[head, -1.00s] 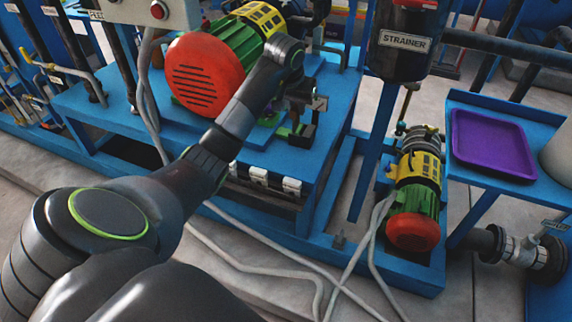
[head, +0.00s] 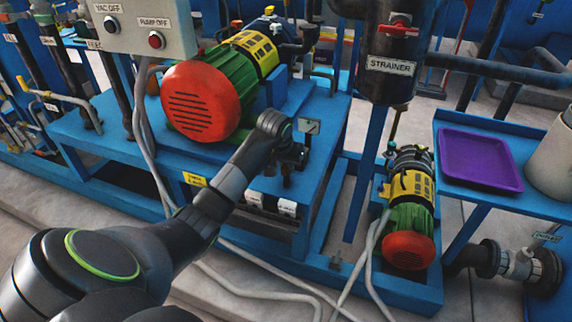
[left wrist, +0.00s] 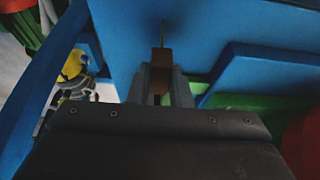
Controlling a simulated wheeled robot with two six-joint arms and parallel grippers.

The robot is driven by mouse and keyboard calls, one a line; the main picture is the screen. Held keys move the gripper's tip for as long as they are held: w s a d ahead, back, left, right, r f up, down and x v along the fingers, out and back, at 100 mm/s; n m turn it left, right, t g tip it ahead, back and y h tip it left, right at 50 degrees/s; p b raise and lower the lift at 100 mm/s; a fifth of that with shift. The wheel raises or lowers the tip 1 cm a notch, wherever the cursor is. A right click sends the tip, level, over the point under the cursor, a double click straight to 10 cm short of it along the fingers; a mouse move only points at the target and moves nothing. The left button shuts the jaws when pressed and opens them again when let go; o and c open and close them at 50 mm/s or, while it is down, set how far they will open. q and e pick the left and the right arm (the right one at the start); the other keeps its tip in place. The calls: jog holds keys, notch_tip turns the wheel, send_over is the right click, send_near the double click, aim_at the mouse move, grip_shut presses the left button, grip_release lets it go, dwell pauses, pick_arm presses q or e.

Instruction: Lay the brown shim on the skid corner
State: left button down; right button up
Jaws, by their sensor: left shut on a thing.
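The brown shim (left wrist: 161,60) shows in the left wrist view, upright between the two fingers of my left gripper (left wrist: 163,85), which is shut on it. A blue flat surface lies beyond it; I cannot tell whether the shim touches it. In the head view my left gripper (head: 288,172) is low over the right end of the blue skid (head: 325,135), right of the large motor. The shim cannot be made out there, and my arm and gripper partly cover the skid corner area. My right gripper is not in view.
The large green and yellow motor with a red end (head: 200,102) stands left of my gripper. A smaller motor (head: 410,215) sits at the right below the strainer (head: 389,65). A purple tray (head: 480,160) lies on a blue shelf. Grey cables (head: 250,262) run across the floor.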

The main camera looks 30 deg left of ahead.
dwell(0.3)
pick_arm(q)
jog(key=c, duration=1.3)
grip_release()
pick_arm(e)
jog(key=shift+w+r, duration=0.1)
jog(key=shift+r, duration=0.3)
pick_arm(q)
jog(key=shift+r, duration=0.1)
jog(key=shift+r, duration=0.3)
jog(key=p+v, duration=0.1)
jog(key=v, duration=1)
jog(key=shift+s+d+r, duration=0.1)
jog(key=shift+s+r, duration=0.1)
jog(key=shift+s, duration=0.1)
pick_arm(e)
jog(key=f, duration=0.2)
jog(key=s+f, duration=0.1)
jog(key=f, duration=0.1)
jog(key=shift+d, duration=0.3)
